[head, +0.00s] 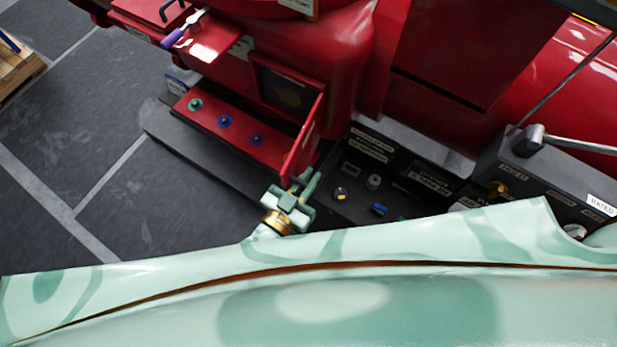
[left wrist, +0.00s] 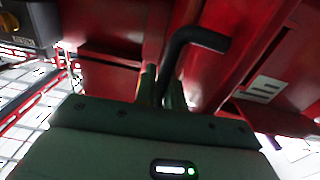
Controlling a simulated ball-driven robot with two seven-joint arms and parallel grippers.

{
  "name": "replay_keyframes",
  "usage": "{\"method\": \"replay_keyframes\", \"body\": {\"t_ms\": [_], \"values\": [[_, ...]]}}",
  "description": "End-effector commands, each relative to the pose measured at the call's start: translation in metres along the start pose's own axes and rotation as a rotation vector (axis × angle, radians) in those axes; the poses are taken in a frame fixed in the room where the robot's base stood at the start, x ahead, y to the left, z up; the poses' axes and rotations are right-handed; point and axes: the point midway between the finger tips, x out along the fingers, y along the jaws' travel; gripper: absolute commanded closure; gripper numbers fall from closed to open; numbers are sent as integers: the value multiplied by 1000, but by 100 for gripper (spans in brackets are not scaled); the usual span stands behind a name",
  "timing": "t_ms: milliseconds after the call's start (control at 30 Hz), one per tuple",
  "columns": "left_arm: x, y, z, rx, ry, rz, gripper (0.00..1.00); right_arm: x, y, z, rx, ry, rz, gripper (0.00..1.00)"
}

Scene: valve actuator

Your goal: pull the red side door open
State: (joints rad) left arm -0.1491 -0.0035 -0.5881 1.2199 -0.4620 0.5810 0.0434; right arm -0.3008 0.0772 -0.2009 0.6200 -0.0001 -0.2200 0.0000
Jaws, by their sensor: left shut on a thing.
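The red side door (head: 304,138) shows nearly edge-on in the head view, standing out from the red machine body. In the left wrist view a red panel (left wrist: 228,68), seemingly this door, fills the upper middle. A black bent handle (left wrist: 190,42) stands in front of it. My left gripper (head: 304,181) is at the door's near lower end. In the left wrist view its two fingers (left wrist: 162,88) are shut on the lower part of the handle. The handle is hidden in the head view. My right gripper is in neither view.
A red ledge with green and blue round knobs (head: 225,121) lies left of the door. A dark panel with labels and knobs (head: 373,182) lies to its right. A purple-handled tool (head: 180,35) rests on the machine. Grey tiled floor (head: 75,110) is clear at left.

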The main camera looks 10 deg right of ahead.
Motion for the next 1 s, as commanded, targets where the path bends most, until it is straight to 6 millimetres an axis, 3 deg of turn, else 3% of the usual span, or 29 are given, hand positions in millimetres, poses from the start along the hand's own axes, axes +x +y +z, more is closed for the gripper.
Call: {"method": "replay_keyframes", "body": {"t_ms": [100,133,533,667,1000], "values": [[2,-2,-3,0,8,-2,100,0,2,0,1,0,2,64],[2,-2,-3,0,8,-2,81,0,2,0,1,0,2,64],[-9,-1,0,0,0,-1,80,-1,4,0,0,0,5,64],[-34,-1,-1,0,0,-1,80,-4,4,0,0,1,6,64],[-124,-1,0,-1,1,-1,80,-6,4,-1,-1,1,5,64]]}}
